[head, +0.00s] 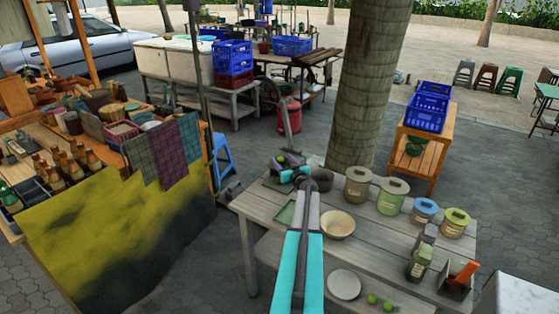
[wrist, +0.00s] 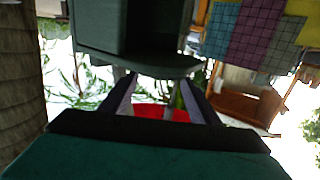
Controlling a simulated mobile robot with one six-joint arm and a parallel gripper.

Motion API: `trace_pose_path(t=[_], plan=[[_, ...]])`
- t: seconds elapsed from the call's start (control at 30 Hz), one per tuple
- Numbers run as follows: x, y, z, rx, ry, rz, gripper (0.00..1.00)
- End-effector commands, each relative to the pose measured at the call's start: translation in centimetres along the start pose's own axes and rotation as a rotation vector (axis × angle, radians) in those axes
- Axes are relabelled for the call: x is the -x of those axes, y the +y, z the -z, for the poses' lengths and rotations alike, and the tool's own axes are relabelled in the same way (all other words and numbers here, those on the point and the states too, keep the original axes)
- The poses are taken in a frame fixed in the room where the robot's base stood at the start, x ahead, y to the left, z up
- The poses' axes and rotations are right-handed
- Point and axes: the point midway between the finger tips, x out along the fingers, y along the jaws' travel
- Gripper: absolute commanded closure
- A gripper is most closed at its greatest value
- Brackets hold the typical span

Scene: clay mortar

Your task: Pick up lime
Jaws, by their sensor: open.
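Two green limes (head: 372,299) lie side by side on the low front board, right of a white plate. Another small round green patch (head: 281,158) shows right by my gripper (head: 284,167); I cannot tell whether it is a lime. My gripper is at the far left part of the wooden table, well behind and left of the two front limes. In the wrist view my gripper (wrist: 160,98) has its fingers apart, with no lime clearly seen between them. A blurred red and green background shows through the gap.
The table (head: 385,238) holds a pale bowl (head: 337,224), lidded canisters (head: 392,195), a green jar (head: 419,262) and an orange-handled item (head: 466,272). The white plate (head: 343,285) is on the front board. A tree trunk (head: 367,90) stands close behind the table. A stall with cloths (head: 173,158) is left.

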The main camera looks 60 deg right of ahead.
Motion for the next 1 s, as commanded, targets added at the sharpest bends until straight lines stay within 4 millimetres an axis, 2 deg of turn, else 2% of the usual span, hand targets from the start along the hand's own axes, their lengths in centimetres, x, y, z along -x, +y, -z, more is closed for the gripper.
trace_pose_path(t=[0.37, 0.47, 0.63, 0.7, 1.0], plan=[[0.01, -0.02, 0.01, 0.0, 0.0, 0.0, 0.44], [0.01, -0.03, 0.01, 0.0, 0.0, 0.0, 0.58], [0.01, -0.04, 0.01, 0.0, 0.0, 0.0, 0.87], [0.0, -0.04, 0.03, 0.0, 0.0, 0.001, 0.93], [0.01, -0.06, 0.21, 0.0, 0.0, 0.001, 0.93]])
